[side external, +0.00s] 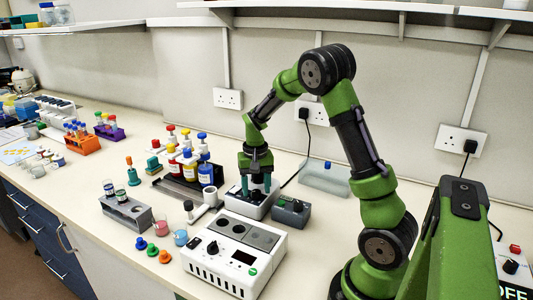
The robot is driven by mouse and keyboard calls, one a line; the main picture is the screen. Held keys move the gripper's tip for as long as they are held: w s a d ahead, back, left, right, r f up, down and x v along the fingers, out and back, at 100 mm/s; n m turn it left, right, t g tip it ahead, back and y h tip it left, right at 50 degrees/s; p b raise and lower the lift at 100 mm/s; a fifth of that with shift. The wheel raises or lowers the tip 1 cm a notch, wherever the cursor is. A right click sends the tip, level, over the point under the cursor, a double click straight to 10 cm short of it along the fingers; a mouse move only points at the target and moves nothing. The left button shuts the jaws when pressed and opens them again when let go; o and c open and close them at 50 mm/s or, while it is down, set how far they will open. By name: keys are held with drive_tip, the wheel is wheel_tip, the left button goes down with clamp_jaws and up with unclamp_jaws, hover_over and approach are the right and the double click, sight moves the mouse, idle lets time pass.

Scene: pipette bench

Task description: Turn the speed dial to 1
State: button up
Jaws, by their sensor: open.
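My gripper (257,187) points straight down over a small white device (259,211) in the middle of the bench. Its two fingers are apart, one on each side of the dark area on the device's top. The fingers hide most of that top, so I cannot tell if a dial is there or if they touch it. A larger white instrument (236,256) in front has a black knob (212,248), a dark display and a green button. A white box at the right edge has another black knob (511,267) and a lit OFF display (515,293). No dial numbers are readable.
A dark grey box (291,212) stands close to the right of the small white device. Capped bottles (206,172) in a rack are close on its left. A clear tray (325,178) lies behind. Small coloured pieces (153,250) lie near the front edge.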

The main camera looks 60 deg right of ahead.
sight(256, 191)
wheel_tip(256, 191, up, 16)
idle(0.3)
drive_tip(key=shift+r, duration=0.1)
drive_tip(key=s+a+n+t+y, duration=0.1)
drive_tip(key=s+a+n+t, duration=0.2)
drive_tip(key=s+a, duration=0.4)
drive_tip(key=s+a+r+n+t+y, duration=0.1)
drive_tip(key=s+a+n+t, duration=0.2)
drive_tip(key=a, duration=1)
drive_tip(key=s+t, duration=0.1)
drive_tip(key=s, duration=0.2)
drive_tip(key=shift+s+a, duration=0.35)
drive_tip(key=shift+c, duration=0.4)
